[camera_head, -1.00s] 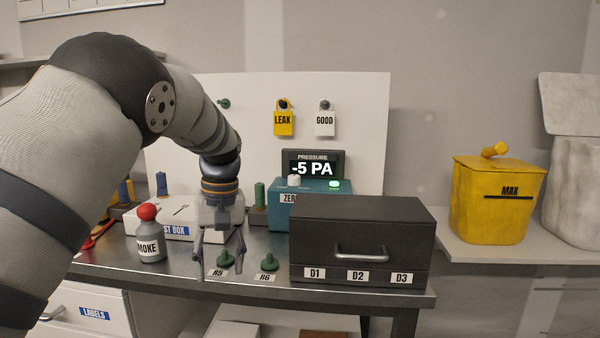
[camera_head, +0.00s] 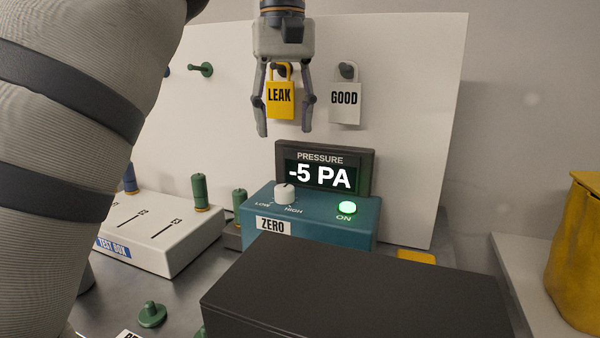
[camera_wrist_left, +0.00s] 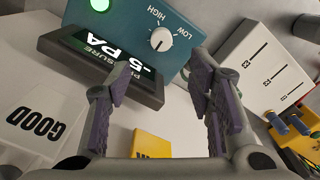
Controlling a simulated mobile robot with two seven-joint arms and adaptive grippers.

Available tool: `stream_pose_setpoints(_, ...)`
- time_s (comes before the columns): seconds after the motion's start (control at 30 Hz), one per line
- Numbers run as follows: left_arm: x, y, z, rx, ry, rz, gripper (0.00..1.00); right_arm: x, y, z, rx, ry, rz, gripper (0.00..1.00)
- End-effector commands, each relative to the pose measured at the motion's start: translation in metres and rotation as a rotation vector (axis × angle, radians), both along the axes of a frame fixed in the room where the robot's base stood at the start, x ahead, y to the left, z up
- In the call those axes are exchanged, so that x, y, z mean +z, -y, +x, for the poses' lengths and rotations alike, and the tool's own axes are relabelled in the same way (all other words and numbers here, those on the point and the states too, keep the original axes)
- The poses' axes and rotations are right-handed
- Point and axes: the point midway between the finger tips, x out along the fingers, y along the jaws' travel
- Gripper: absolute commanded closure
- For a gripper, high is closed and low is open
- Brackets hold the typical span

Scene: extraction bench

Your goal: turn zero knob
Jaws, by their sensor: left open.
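The white zero knob (camera_head: 285,193) stands on top of the teal box (camera_head: 330,218) labelled ZERO, between LOW and HIGH marks. The knob also shows in the left wrist view (camera_wrist_left: 161,40), beyond and between my fingers, with a dark pointer line. The pressure display (camera_head: 322,172) behind it reads -5 PA, and the ON light (camera_head: 347,208) glows green. My left gripper (camera_head: 287,133) is open and empty, pointing down above the knob and apart from it, in front of the LEAK tag. In the left wrist view its fingers (camera_wrist_left: 163,90) are spread. My right gripper is not in view.
A black drawer box (camera_head: 360,290) stands in front of the teal box. The yellow LEAK tag (camera_head: 279,98) and white GOOD tag (camera_head: 345,102) hang on the white panel (camera_head: 415,120) behind.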

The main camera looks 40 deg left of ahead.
Motion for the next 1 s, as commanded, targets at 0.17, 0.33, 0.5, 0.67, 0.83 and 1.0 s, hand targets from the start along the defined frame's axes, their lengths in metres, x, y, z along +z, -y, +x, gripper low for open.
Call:
stream_pose_setpoints(0.17,-0.042,0.0,-0.003,0.001,0.001,-0.001,0.52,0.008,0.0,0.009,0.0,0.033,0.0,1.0)
stream_pose_setpoints(0.33,-0.082,0.0,-0.002,0.001,0.002,0.001,0.52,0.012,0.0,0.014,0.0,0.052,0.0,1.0)
stream_pose_setpoints(0.5,-0.103,0.0,-0.001,-0.001,0.001,0.0,0.52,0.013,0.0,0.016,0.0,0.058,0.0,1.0)
stream_pose_setpoints(0.67,-0.107,0.0,-0.001,-0.001,0.002,0.001,0.52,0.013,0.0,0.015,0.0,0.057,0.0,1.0)
stream_pose_setpoints(0.83,-0.107,0.0,0.0,0.0,0.001,0.001,0.64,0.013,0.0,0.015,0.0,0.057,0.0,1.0)
stream_pose_setpoints(1.0,-0.107,0.0,0.0,0.0,0.001,0.001,1.0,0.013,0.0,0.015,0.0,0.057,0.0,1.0)
